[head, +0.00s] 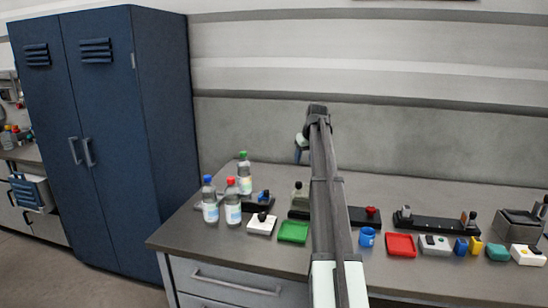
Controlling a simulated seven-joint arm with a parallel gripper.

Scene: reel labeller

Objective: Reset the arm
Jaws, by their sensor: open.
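My arm rises from the bottom middle of the head view over the workbench (270,174). Its far end bends over near the back wall. My gripper (301,151) is small there, partly hidden behind the arm, and hangs above the back part of the bench. It is open, and nothing shows in it. It appears clear of the objects on the bench, though its exact height is hard to tell.
Left of my arm stand bottles with blue (209,203), red (233,203) and green (244,176) caps, and a green tray (293,232). A blue cabinet (110,150) stands left.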

